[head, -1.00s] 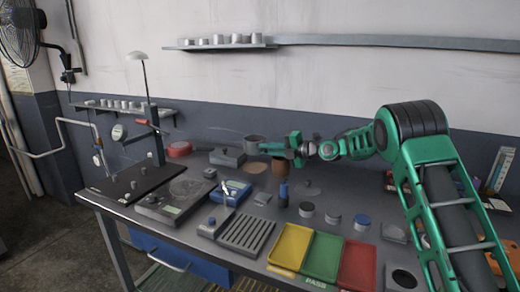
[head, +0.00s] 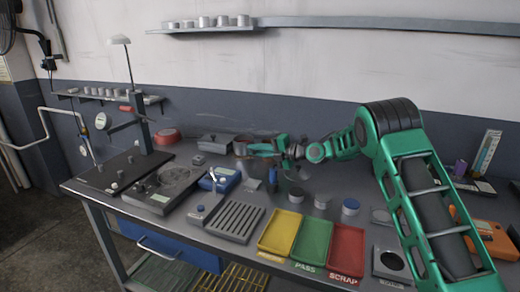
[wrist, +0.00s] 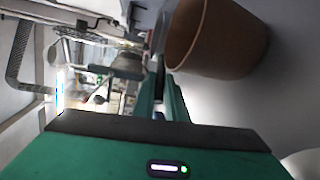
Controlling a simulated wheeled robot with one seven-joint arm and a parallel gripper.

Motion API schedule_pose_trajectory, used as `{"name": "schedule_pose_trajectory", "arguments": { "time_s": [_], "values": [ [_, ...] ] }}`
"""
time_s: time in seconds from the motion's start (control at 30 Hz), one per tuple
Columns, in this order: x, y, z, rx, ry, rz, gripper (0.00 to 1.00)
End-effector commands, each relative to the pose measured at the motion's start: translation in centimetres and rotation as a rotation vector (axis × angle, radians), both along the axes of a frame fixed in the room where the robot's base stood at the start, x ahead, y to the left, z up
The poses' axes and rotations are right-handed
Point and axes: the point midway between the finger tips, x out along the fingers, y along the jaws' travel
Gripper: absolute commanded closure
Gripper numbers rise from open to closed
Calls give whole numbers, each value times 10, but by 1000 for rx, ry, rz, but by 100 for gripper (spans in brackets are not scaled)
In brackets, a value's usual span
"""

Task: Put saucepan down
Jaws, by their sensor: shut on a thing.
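The grey saucepan (head: 241,147) is at the back middle of the bench in the head view, at the left end of my gripper (head: 262,150). My gripper is shut on it, seemingly by its handle; the fingers hide the hold. A grey pan shape (wrist: 128,64) also shows beyond the fingers in the wrist view. The saucepan is low over the bench, where a round brown mat showed earlier. I cannot tell whether its base touches the mat.
A brown pot (wrist: 225,40) is close beside my fingers in the wrist view. A dark blue bottle (head: 272,181) stands in front of my gripper. Yellow (head: 280,233), green (head: 311,240) and red (head: 346,250) trays line the front. A blue box (head: 220,180) is at left.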

Motion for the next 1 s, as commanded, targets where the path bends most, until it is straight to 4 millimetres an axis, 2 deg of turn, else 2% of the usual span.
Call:
{"name": "schedule_pose_trajectory", "arguments": {
  "time_s": [1.0],
  "values": [
    [0, 0, -9, 2, -1, 0, 100]
  ]
}}
